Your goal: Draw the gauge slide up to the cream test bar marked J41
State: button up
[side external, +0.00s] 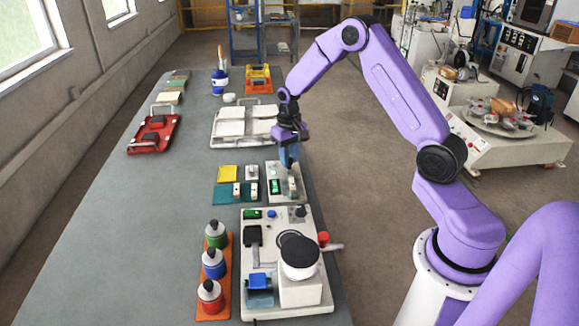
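My gripper (289,160) points down over a small pale device (272,168) at the table's right edge. This device has a green display (275,186) on its left and a light upright piece (292,188) on its right, just under my fingertips. I cannot tell whether my fingers touch that piece or whether they are open or shut. Small cream blocks (237,190) stand on a teal mat (222,199) to the left of the device. No J41 mark is readable at this size. I cannot make out for certain which part is the gauge slide.
A larger pale machine (254,303) with a round black-topped part stands in front. Several bottles (214,264) stand on an orange tray (229,264) beside it. A white tray (215,139) lies behind, a red tray (148,147) far left. The table's left (110,220) is clear.

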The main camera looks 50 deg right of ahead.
jog(key=shift+s+a, duration=0.1)
jog(key=shift+a, duration=0.05)
jog(key=shift+s+a, duration=0.2)
dwell(0.3)
jog(key=shift+s+a, duration=0.5)
dwell(1.5)
jog(key=o, duration=0.9)
jog(key=shift+c, duration=0.2)
